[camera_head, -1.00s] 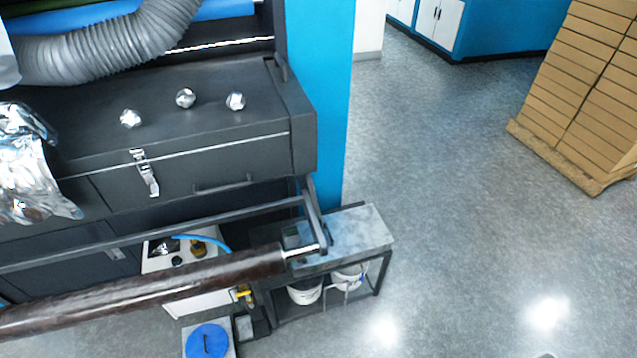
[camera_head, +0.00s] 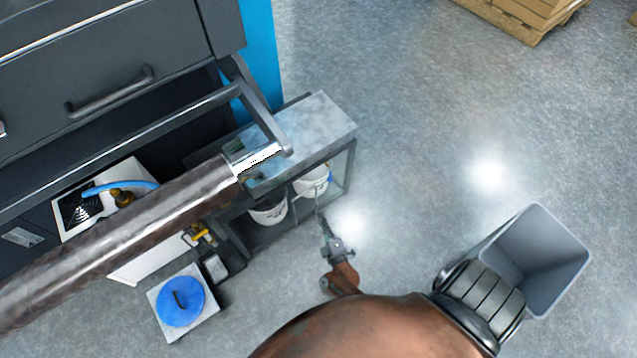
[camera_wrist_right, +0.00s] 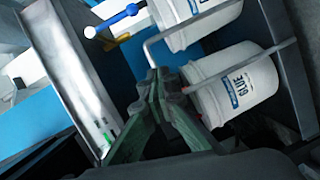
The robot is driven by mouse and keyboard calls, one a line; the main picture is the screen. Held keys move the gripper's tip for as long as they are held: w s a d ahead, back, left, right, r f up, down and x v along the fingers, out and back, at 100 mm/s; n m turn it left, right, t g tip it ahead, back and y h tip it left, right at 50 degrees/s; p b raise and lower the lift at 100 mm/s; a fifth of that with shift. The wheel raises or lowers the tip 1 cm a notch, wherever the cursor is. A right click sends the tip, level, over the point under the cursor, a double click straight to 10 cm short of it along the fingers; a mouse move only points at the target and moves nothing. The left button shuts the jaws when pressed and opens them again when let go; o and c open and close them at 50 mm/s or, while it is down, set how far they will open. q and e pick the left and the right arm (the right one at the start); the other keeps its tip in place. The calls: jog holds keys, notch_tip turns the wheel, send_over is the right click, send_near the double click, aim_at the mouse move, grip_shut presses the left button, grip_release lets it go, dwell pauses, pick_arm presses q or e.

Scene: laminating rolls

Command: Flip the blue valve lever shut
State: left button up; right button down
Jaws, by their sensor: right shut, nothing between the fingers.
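A blue lever (camera_wrist_right: 118,20) with a pale ball at its end shows at the top of the right wrist view, beside a yellow part. I cannot clearly pick out this lever in the head view; a yellow fitting (camera_head: 200,234) shows there below the long roll. My right gripper (camera_head: 325,232) is shut and empty, just in front of the small bench. In the right wrist view its closed fingertips (camera_wrist_right: 155,78) are below and right of the lever, apart from it in the picture. My left gripper is not in view.
White glue buckets (camera_wrist_right: 232,82) stand under the bench (camera_head: 318,122), near my right fingers, with thin pale bars in front. A long dark roll (camera_head: 110,238) crosses at left.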

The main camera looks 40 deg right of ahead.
aim_at(330, 175)
pick_arm(q)
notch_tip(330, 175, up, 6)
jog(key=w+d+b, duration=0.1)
jog(key=b, duration=0.3)
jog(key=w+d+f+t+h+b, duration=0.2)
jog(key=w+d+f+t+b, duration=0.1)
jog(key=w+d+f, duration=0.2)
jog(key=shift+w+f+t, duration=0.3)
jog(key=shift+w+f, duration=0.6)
pick_arm(e)
jog(key=w+d+r+h, duration=0.2)
jog(key=w+d, duration=0.8)
jog(key=d, duration=0.1)
jog(key=shift+r+h, duration=0.15)
jog(key=shift+h, duration=0.25)
jog(key=shift+d, duration=0.1)
